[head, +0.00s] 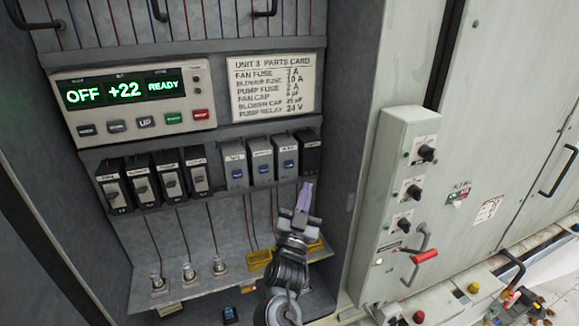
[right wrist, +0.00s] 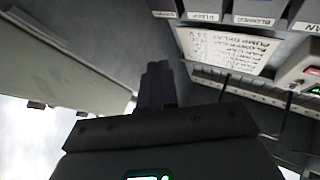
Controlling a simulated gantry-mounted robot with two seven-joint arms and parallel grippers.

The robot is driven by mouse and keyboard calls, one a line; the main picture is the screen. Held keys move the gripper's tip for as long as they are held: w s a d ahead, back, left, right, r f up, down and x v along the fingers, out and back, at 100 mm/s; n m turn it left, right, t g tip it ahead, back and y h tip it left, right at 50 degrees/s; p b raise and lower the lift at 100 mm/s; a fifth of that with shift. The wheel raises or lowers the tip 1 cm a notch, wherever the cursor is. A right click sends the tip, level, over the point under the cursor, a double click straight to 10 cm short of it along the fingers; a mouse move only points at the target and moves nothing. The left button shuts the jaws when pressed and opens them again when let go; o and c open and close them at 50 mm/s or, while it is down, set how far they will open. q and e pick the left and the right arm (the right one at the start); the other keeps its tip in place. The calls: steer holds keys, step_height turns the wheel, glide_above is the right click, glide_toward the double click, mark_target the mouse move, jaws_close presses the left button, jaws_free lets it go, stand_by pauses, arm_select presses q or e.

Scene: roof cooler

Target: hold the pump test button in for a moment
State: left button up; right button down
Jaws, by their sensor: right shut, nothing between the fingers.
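A row of grey modules with blue buttons hangs below the display panel. In the right wrist view, upside-down labels read PUMP (right wrist: 205,16) and BLOWER (right wrist: 253,20). By that order, the pump module (head: 287,148) is the rightmost grey one, with a blue button (head: 288,164) on its front. My right gripper (head: 305,188) is shut and empty, its purple fingers pointing up just below the black module (head: 311,152) at the row's right end. Its fingers also show in the right wrist view (right wrist: 157,84). Contact with any button cannot be made out. My left gripper is not in view.
The display panel (head: 135,97) reads OFF, +22, READY. Black breakers (head: 155,182) stand left of the modules, and a parts card (head: 273,87) hangs above. The cabinet's right wall (head: 352,150) is close beside my gripper. A shelf with several terminals (head: 188,272) lies below.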

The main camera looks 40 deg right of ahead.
mark_target(289, 165)
steer(key=shift+w+d+b, duration=0.4)
steer(key=shift+w+b, duration=0.25)
steer(key=shift+w, duration=0.75)
steer(key=shift+w+d+b, duration=0.45)
steer(key=shift+w+b, duration=0.15)
steer(key=shift+w, duration=0.8)
steer(key=shift+w+d+b, duration=0.4)
steer(key=shift+w+b, duration=0.25)
steer(key=shift+w, duration=0.75)
steer(key=shift+w+d, duration=0.1)
steer(key=shift+w, duration=0.25)
steer(key=shift+w+d+b, duration=0.15)
steer(key=shift+w+b, duration=0.3)
stand_by(1.7)
steer(key=shift+s, duration=0.15)
stand_by(0.7)
steer(key=shift+s+a+p, duration=0.25)
steer(key=shift+s+p, duration=0.2)
steer(key=shift+s, duration=0.2)
